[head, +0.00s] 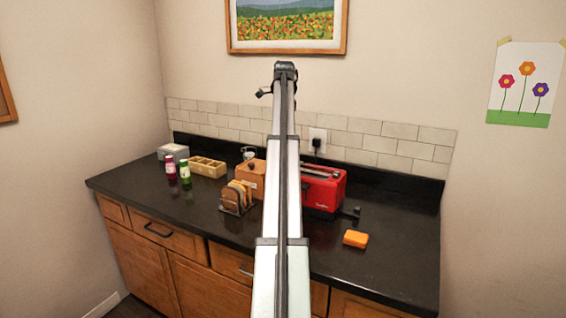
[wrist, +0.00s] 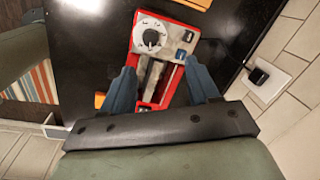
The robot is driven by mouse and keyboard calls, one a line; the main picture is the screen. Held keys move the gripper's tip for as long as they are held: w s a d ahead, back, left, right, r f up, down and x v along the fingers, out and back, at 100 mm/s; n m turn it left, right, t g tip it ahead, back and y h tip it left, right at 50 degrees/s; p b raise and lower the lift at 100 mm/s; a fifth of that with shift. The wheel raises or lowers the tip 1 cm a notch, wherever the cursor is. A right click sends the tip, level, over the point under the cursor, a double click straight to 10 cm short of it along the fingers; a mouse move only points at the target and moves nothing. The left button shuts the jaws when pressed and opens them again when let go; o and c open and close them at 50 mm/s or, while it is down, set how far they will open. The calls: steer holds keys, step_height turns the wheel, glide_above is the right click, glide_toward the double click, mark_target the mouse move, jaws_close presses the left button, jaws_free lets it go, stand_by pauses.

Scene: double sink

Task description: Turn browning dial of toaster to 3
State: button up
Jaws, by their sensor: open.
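The red toaster (head: 323,190) stands on the black counter right of my arm in the head view, partly hidden by it. In the wrist view the toaster (wrist: 184,4) shows a grey end panel with a round white dial (wrist: 151,36) with a dark knob. Two small dark-blue controls (wrist: 184,46) sit beside the dial. The numbers and the dial's setting are too small to read. My gripper (wrist: 160,66) is open and empty, its blue fingers spread either side of the toaster's lower part in the wrist view. The dial lies beyond the fingertips, and I see no contact with it.
An orange block (head: 355,239) lies on the counter (head: 400,250) in front of the toaster. Left of my arm are a toast rack (head: 237,197), a wooden box (head: 251,174), two bottles (head: 178,172) and a compartment tray (head: 208,166). The counter's right end is clear.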

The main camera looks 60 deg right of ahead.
steer(key=shift+n, duration=0.6)
step_height(320, 180, down, 14)
steer(key=shift+s+a+f, duration=0.1)
steer(key=shift+s, duration=0.05)
steer(key=shift+c, duration=0.3)
steer(key=c, duration=1)
